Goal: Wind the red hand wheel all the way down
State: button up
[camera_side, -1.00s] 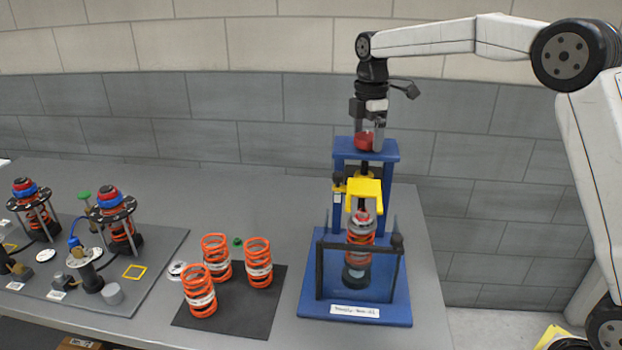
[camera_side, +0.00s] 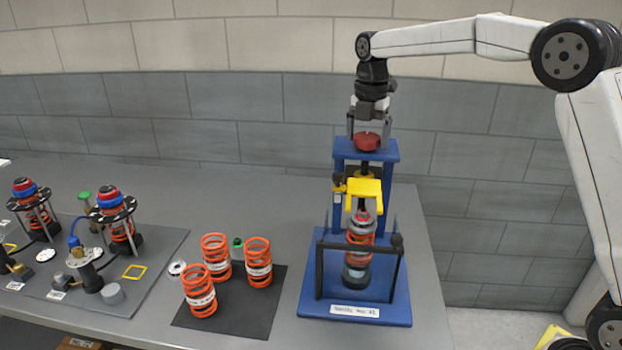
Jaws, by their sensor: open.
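The red hand wheel (camera_side: 367,142) sits on top of the blue press frame (camera_side: 343,152). My gripper (camera_side: 369,136) points down over the wheel, its two fingers apart on the left and right of it. I cannot tell whether the fingers touch the wheel. Below the frame's top, the yellow press piece (camera_side: 365,190) sits above an orange spring assembly (camera_side: 360,237). The spring assembly stands upright on the blue base, behind a black guard frame (camera_side: 319,270).
Several loose orange springs (camera_side: 216,250) stand on a black mat (camera_side: 240,318) left of the press. A grey board (camera_side: 150,290) with finished-looking spring units (camera_side: 117,220) lies further left. Bare table shows behind the mat.

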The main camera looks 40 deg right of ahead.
jog(key=shift+n, duration=0.9)
jog(key=shift+n, duration=2.2)
jog(key=shift+n, duration=1.2)
